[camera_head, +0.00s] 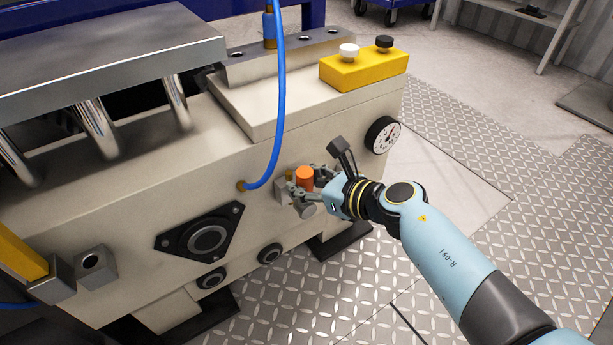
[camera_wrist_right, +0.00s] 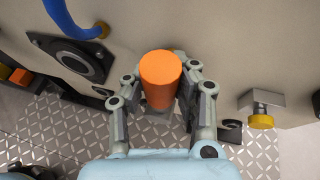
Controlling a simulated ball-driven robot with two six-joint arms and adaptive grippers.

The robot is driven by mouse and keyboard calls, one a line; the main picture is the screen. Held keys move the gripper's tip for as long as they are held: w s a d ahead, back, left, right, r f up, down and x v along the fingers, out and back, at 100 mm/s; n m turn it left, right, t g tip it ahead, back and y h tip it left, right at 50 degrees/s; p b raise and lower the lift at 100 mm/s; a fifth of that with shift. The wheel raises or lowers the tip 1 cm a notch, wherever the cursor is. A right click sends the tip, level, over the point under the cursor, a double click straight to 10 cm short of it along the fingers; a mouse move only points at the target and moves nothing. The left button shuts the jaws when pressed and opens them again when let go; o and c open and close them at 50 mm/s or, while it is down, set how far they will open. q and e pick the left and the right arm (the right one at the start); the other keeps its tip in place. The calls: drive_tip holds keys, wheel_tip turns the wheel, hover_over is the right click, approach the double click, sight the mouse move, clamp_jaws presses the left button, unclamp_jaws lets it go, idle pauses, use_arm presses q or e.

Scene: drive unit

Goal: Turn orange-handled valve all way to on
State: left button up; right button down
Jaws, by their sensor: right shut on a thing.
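The orange valve handle (camera_head: 304,178) is a short cylinder on the front face of the beige drive unit (camera_head: 330,130). In the right wrist view the orange handle (camera_wrist_right: 160,78) stands between the two fingers. My right gripper (camera_head: 306,190) is shut on it, one finger on each side; in the wrist view the gripper (camera_wrist_right: 160,100) covers the valve's lower part. The grey valve body (camera_head: 282,188) shows partly beside the handle. My left gripper is not in view.
A blue hose (camera_head: 281,90) arcs down to the unit's face left of the valve. A pressure gauge (camera_head: 382,135) sits to the right, and a yellow button box (camera_head: 364,69) is on top. A black flanged port (camera_head: 204,237) is lower left. Patterned metal floor (camera_head: 460,190) lies open at right.

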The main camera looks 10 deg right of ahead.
drive_tip(key=shift+s+f, duration=0.1)
drive_tip(key=shift+f, duration=0.05)
drive_tip(key=c, duration=1)
unclamp_jaws()
drive_tip(key=shift+o, duration=0.2)
drive_tip(key=shift+s+d, duration=0.1)
drive_tip(key=shift+d, duration=0.05)
drive_tip(key=v, duration=1.1)
drive_tip(key=shift+s+d+r, duration=0.2)
drive_tip(key=shift+r, duration=0.1)
